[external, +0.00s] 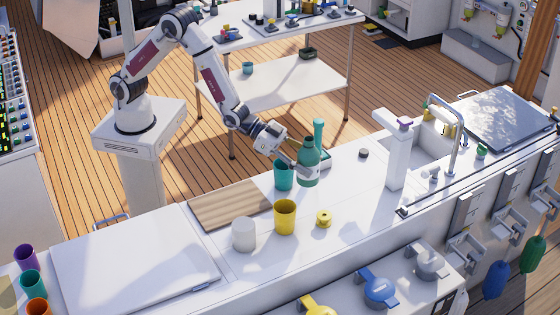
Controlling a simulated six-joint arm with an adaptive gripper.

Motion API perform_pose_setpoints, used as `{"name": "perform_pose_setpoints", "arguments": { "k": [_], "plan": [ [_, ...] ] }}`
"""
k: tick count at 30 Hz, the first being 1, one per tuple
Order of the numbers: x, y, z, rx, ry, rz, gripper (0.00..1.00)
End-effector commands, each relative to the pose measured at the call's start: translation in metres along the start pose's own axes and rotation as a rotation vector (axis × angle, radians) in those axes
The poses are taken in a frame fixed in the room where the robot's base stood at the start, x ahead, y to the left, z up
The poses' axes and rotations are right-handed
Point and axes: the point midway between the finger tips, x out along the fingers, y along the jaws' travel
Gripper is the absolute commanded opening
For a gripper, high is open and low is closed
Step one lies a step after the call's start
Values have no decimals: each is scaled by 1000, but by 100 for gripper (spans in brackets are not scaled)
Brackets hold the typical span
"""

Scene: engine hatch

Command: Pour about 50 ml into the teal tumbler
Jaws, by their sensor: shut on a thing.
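A green bottle (308,169) is held by my gripper (297,154), which is shut on it from the left. The bottle looks close to upright, over the counter. Whether its base touches the counter is unclear, and its contents cannot be seen. The inside of the tumbler is not clear. Another teal tumbler (33,284) stands at the far left, between a purple and an orange tumbler.
A yellow tumbler (285,217), a white cup (243,234) and a small yellow piece (323,218) stand in front. A wooden board (229,205) lies to the left. A tall teal item (319,136) stands behind the bottle. A white post (396,160) and tap (457,137) are at right.

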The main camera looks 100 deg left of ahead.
Motion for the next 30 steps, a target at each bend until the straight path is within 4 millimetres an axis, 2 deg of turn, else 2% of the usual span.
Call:
{"name": "perform_pose_setpoints", "arguments": {
  "k": [8, 18, 30],
  "plan": [
    [-17, -44, 5, 12, 7, -16, 16],
    [-48, -97, 19, 20, 8, -22, 16],
    [-92, -143, 38, 12, 3, -12, 16]
  ]
}}
